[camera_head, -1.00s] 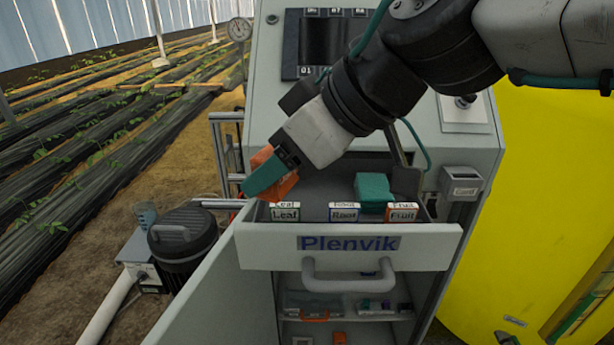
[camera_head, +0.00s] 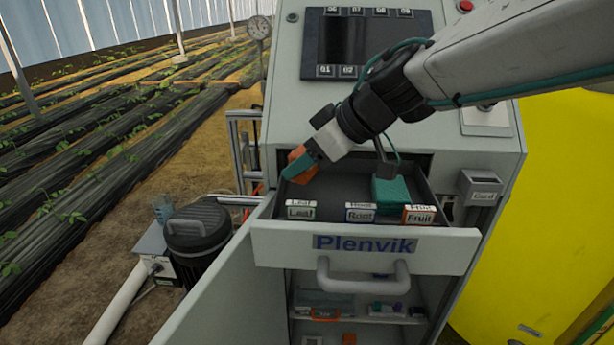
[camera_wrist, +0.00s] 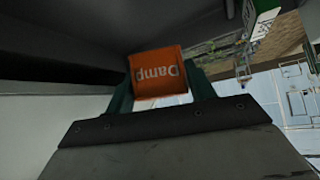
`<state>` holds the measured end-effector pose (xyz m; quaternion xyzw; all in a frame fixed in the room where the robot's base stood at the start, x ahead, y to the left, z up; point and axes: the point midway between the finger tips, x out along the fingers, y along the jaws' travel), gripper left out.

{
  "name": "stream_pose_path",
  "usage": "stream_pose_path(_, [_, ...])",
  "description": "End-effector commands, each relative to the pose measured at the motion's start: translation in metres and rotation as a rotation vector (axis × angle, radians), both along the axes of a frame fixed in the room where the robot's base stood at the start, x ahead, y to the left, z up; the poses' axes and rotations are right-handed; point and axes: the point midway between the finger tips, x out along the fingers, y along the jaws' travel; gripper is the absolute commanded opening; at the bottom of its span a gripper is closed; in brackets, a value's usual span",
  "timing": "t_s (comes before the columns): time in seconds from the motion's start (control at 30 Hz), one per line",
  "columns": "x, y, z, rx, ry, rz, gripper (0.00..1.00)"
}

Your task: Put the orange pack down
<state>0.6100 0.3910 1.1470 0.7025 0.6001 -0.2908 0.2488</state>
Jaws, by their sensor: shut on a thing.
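The orange pack (camera_head: 302,166) is held in my gripper (camera_head: 297,167) above the left rear part of the open drawer. Whether the pack touches the drawer floor or wall cannot be told.
A teal pack (camera_head: 391,191) lies at the drawer's right side behind the Fruit label (camera_head: 419,215). The drawer's left and middle floor looks clear. A cabinet door (camera_head: 215,290) stands open below left. A Card box (camera_head: 480,187) is on the panel at right.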

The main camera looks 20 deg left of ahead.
Motion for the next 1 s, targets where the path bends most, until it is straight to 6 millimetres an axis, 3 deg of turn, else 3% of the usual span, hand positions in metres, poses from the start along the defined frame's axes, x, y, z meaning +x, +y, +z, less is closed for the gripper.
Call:
stream_pose_path(0.33, [0.003,0.0,-0.038,-0.002,0.001,-0.002,0.3])
stream_pose_path(0.8, [0.008,0.002,-0.045,0.0,0.0,0.0,0.3])
stream_pose_path(0.83, [0.008,0.002,-0.045,0.0,0.0,0.0,0.6])
stream_pose_path(1.0, [0.008,0.002,-0.045,0.0,0.0,0.0,0.63])
